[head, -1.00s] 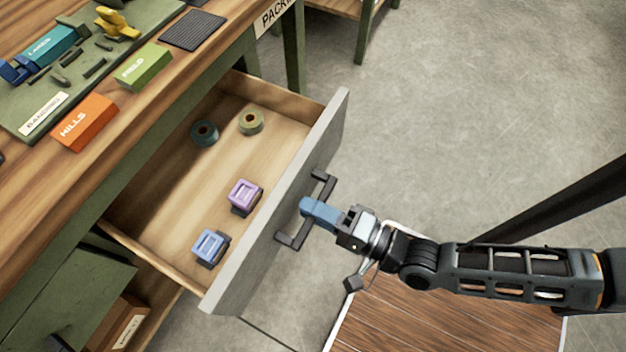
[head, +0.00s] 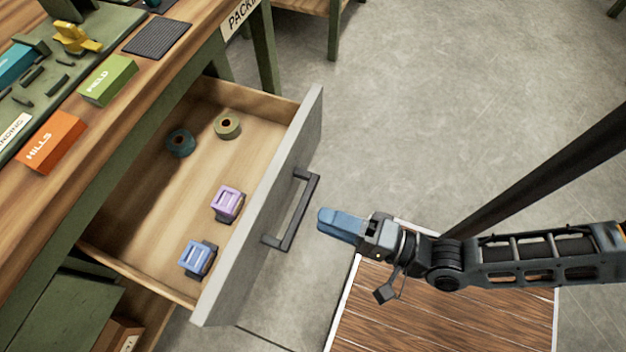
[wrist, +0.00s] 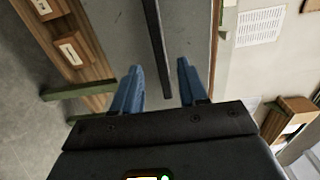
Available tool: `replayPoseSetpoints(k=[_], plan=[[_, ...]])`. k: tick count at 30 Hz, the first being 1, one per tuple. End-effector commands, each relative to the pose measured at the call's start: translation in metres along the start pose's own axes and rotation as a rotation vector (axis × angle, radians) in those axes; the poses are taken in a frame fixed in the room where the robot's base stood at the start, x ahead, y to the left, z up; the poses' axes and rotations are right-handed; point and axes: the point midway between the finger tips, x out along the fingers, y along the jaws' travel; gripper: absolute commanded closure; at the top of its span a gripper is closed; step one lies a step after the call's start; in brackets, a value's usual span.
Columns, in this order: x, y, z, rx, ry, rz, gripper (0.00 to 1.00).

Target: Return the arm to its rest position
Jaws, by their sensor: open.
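My gripper (head: 338,224) has blue fingers and is clear of the drawer handle (head: 294,212), to its right in the head view. In the wrist view the two blue fingers (wrist: 160,85) stand apart with nothing between them. The dark handle bar (wrist: 157,50) shows beyond the fingertips, in front of the grey drawer front (wrist: 195,30). My arm stretches in from the right side of the head view.
The drawer (head: 315,125) stands open, holding two tape rolls (head: 228,126), a purple block (head: 228,202) and a blue block (head: 197,257). Orange (head: 50,142) and green (head: 108,80) boxes lie on the workbench. Open floor (head: 430,90) lies behind my arm.

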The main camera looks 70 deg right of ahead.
Motion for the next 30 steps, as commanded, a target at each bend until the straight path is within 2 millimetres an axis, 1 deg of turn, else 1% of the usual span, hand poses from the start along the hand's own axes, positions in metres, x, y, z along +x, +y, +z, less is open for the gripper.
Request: replayPoseSetpoints(k=[1, 6, 23, 26, 29, 30], plan=[[-0.006, 0.001, 0.0, -0.001, 0.0, 0.002, 0.57], [-0.014, 0.0, 0.0, 0.0, 0.0, 0.0, 0.57], [-0.014, 0.0, 0.0, -0.001, 0.0, 0.0, 0.57], [-0.016, -0.008, 0.0, -0.043, -0.004, 0.004, 0.57], [-0.021, -0.029, 0.002, -0.184, -0.018, 0.023, 0.57], [-0.023, -0.041, 0.003, -0.272, -0.027, 0.033, 0.57]])
